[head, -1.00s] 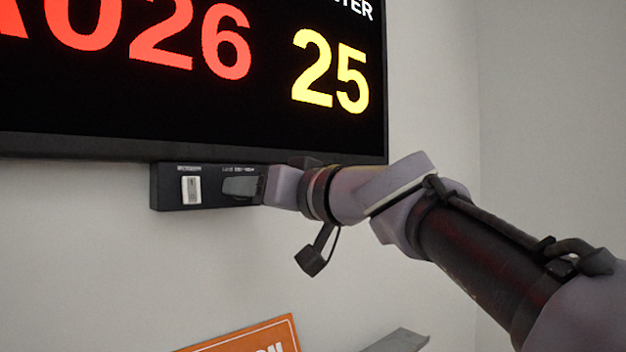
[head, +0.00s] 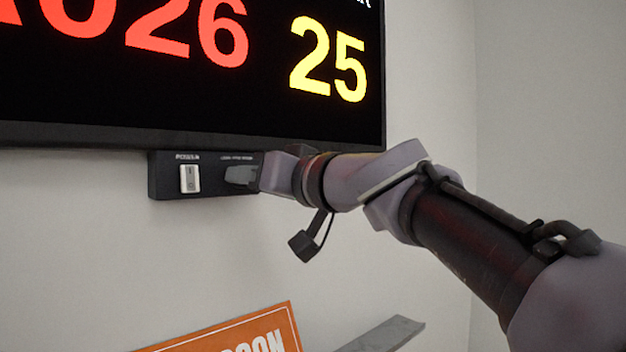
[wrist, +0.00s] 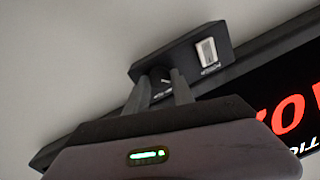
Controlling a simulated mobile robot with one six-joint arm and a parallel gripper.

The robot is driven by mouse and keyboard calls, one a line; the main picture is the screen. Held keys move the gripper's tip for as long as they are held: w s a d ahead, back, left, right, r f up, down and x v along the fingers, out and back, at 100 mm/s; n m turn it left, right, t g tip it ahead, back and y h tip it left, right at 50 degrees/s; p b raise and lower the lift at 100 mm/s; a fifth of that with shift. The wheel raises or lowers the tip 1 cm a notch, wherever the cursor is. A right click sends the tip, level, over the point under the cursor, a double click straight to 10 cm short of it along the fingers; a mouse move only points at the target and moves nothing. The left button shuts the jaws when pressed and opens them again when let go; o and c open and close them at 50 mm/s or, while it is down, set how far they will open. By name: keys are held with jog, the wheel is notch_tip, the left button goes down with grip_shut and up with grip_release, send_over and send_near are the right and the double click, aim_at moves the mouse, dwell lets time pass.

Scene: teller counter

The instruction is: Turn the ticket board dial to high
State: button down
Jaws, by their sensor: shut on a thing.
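The ticket board (head: 200,95) is a large black wall display with red and yellow digits. A small dark control box (head: 212,188) hangs under its lower edge, and also shows in the wrist view (wrist: 190,45). My gripper (head: 241,178) is at the right part of this box. In the wrist view its two fingers (wrist: 170,84) are closed around the dark dial (wrist: 161,75). In the head view the gripper hides the dial. The dial's setting and markings are too small or covered to read.
A white rocker switch (head: 190,179) sits on the box left of my gripper, close to it. The wall below the box is clear.

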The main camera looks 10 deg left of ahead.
jog(key=shift+s+m+t+b, duration=0.1)
jog(key=shift+m+t+b, duration=0.45)
jog(key=shift+m, duration=4.55)
jog(key=shift+s+m+t+b, duration=0.1)
jog(key=shift+m+t+b, duration=0.45)
jog(key=shift+m, duration=4.55)
jog(key=shift+r, duration=0.1)
jog(key=c, duration=1.4)
grip_release()
jog(key=o, duration=0.3)
jog(key=shift+w+a, duration=0.1)
jog(key=shift+a, duration=0.15)
jog(key=shift+f, duration=0.2)
